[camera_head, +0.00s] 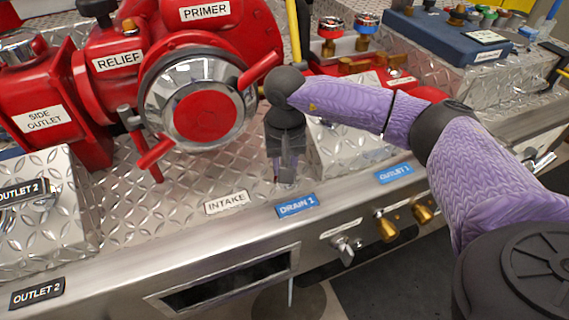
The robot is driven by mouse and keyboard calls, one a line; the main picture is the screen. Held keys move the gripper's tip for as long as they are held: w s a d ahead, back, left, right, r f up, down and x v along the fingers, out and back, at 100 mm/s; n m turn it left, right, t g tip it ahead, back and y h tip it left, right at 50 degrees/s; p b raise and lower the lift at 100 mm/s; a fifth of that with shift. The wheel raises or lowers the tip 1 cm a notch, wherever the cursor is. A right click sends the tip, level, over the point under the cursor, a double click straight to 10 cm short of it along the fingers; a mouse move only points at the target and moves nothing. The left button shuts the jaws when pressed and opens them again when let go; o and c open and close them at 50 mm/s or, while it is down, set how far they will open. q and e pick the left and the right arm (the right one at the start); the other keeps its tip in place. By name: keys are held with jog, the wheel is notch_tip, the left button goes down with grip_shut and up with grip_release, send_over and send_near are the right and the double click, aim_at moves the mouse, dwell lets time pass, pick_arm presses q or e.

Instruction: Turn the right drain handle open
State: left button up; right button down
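A blue "DRAIN 1" label (297,205) is on the front edge of the metal deck. My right gripper (285,172) points down just behind this label, above or at the diamond plate. Its fingers are seen from above and look close together; whether they hold anything is hidden. A silver knob or handle (344,248) sits on the front panel, right of and below the label. I cannot tell which part is the right drain handle; it may be hidden by my gripper. My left gripper is not in view.
A red pump body with a chrome intake cap (202,103) and red handles stands left of my gripper. Brass fittings (386,227) project from the front panel at right. A blue box (452,38) and red and blue gauges (331,27) are behind my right arm.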

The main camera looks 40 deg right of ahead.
jog(key=shift+n, duration=0.9)
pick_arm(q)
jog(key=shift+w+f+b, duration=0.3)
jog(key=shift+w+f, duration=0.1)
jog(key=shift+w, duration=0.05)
pick_arm(e)
jog(key=shift+n, duration=0.5)
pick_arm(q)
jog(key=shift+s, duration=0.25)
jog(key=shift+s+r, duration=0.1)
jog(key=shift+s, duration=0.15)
pick_arm(e)
jog(key=c, duration=0.6)
grip_release()
jog(key=shift+c, duration=0.2)
notch_tip(320, 180, up, 10)
jog(key=p, duration=0.3)
jog(key=shift+p, duration=0.4)
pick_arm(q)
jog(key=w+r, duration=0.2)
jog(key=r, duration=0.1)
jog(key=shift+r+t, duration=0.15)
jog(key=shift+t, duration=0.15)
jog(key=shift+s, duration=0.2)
